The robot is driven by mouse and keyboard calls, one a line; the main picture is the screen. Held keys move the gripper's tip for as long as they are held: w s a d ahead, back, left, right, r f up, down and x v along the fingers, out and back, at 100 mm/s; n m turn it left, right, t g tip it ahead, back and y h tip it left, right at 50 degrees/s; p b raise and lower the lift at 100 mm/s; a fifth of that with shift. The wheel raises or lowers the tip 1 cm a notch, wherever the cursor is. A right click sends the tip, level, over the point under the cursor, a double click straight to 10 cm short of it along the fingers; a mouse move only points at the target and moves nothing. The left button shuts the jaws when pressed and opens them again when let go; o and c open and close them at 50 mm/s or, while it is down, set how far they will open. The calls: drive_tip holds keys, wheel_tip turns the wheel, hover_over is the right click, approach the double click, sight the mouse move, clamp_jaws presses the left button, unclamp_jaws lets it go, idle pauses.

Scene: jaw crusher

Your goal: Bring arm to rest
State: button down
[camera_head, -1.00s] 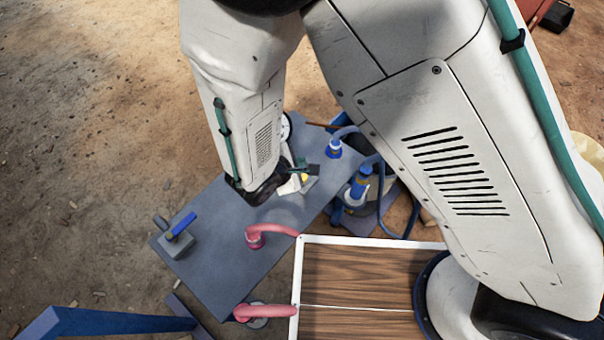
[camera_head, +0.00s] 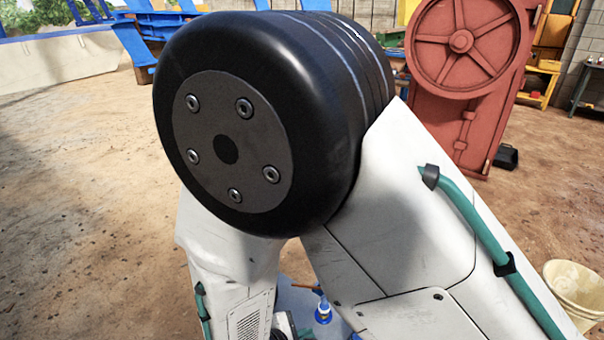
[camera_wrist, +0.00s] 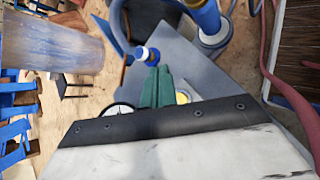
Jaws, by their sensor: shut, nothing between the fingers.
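My arm fills the middle of the head view, bent at a large black joint with white links running down from it. In the head view my gripper is hidden below the frame edge and behind my arm. In the wrist view the green fingers of my gripper (camera_wrist: 156,84) are together and hold nothing. They are over the grey-blue panel (camera_wrist: 190,62), beside a round white gauge (camera_wrist: 118,110) and a yellow round part (camera_wrist: 182,97). I cannot tell whether the fingers touch anything.
A blue fitting (camera_wrist: 147,54) is just beyond the fingers, with a blue cylinder (camera_wrist: 203,16) and a red hose (camera_wrist: 275,75) farther right. The red machine with a flywheel (camera_head: 465,40) stands back right. A cream bucket (camera_head: 578,290) is right. Open dirt (camera_head: 90,200) lies left.

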drive_tip(key=s+d+r+m+g+y, duration=0.2)
drive_tip(key=s+d+r+m, duration=0.2)
drive_tip(key=r, duration=0.7)
drive_tip(key=s+d+r+m+g+y, duration=0.1)
drive_tip(key=s+d+r+m+y, duration=0.1)
drive_tip(key=d+r+m, duration=0.7)
drive_tip(key=s+d+r+m+g+y, duration=0.2)
drive_tip(key=s+d+r+m, duration=0.3)
drive_tip(key=d+r, duration=0.8)
drive_tip(key=shift+s+d+m+g+y, duration=0.15)
drive_tip(key=shift+s+m+g+y, duration=0.2)
drive_tip(key=shift+m, duration=0.75)
